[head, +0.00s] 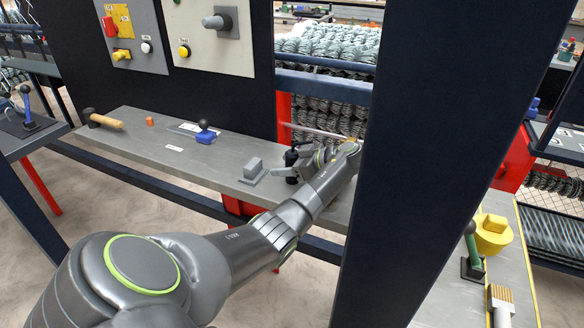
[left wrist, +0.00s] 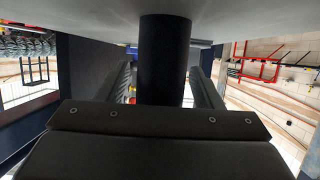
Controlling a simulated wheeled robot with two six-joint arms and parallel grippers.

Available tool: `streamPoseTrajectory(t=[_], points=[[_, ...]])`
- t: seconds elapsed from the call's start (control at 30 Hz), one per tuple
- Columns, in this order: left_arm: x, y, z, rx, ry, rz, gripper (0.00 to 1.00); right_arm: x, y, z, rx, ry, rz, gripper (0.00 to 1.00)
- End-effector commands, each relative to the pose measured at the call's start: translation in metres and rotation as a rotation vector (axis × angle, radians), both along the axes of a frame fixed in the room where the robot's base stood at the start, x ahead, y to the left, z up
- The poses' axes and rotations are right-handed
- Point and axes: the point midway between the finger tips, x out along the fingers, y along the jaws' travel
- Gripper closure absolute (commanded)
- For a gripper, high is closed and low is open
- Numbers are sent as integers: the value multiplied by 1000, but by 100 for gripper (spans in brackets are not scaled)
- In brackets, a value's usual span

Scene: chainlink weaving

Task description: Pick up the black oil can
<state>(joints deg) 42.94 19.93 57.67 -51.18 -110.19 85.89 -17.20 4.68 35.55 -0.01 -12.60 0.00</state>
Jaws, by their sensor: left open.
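The black oil can (head: 291,158) stands on the grey metal shelf (head: 225,173), partly hidden by my left gripper. My left gripper (head: 298,163) is at the can, reaching in low over the shelf near the dark post. In the left wrist view a black cylinder, which looks like the can's body (left wrist: 165,55), is between the two fingers of my open left gripper (left wrist: 163,88). A gap shows on each side of it. My right gripper is not in view.
A grey block on a plate (head: 252,172) is just left of the can. A blue-based knob (head: 205,133), an orange piece (head: 150,121) and a hammer (head: 103,120) are further left. A wide dark post (head: 405,160) stands right of my left forearm.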

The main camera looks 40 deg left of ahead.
Motion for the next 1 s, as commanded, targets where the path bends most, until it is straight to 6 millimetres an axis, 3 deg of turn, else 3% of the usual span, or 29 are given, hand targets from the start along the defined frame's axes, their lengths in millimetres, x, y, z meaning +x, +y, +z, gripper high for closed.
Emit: streamPoseTrajectory(t=[0.13, 0.53, 0.83, 1.0], points=[[0, -1, -1, -1, -1, -1, 41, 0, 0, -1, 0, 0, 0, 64], [1, -1, 0, 0, -1, -1, 92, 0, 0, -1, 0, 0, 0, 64], [1, -1, 5, 1, -5, -1, 92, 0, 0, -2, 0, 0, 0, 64], [2, -1, 33, 3, -10, -1, 93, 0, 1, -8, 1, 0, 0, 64]])
